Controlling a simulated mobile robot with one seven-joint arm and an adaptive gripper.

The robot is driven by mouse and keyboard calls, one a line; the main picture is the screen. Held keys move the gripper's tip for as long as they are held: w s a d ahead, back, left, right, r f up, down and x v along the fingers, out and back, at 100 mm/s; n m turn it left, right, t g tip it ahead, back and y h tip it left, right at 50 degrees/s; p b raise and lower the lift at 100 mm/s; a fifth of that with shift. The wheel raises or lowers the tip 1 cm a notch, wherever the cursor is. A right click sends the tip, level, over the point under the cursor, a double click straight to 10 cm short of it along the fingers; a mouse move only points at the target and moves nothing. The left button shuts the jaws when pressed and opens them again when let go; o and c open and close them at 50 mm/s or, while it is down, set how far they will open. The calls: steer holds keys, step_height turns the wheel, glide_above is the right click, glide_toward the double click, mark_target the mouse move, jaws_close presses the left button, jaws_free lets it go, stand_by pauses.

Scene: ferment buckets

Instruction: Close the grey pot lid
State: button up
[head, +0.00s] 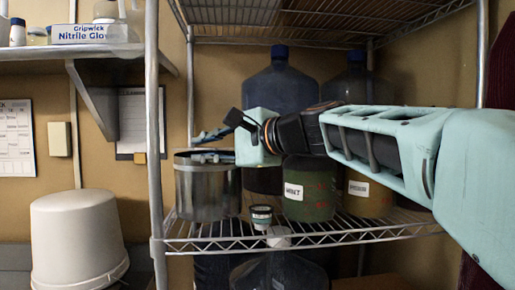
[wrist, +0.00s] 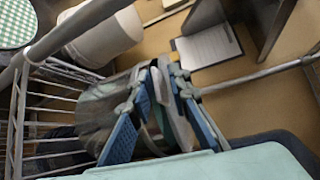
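The grey metal pot (head: 200,194) stands upright on the wire shelf, left of the green tubs. In the head view its mouth looks dark, with pale and blue parts over it; I cannot make out the lid clearly. My gripper (head: 208,144) is over the pot's top, reaching in from the right, its fingers apart. In the wrist view the pot (wrist: 98,108) lies beyond my gripper (wrist: 161,72). Its blue-padded fingers stand apart on either side of a narrow grey strip; I cannot tell whether this is the lid, or whether they touch it.
Green labelled tubs (head: 307,193) and large blue bottles (head: 280,85) stand right of and behind the pot. A small cup (head: 261,217) is near the shelf's front edge. A shelf post (head: 155,130) rises left of the pot. A white bucket (head: 78,240) is farther left.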

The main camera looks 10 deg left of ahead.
steer(key=shift+r, duration=0.2)
step_height(320, 180, up, 10)
stand_by(0.7)
steer(key=shift+d, duration=0.15)
steer(key=r+p+v, duration=0.1)
steer(key=r+v, duration=0.1)
steer(key=v, duration=1)
steer(key=shift+w+p, duration=0.3)
steer(key=shift+p, duration=0.05)
stand_by(0.5)
steer(key=shift+r, duration=0.1)
steer(key=shift+c, duration=0.2)
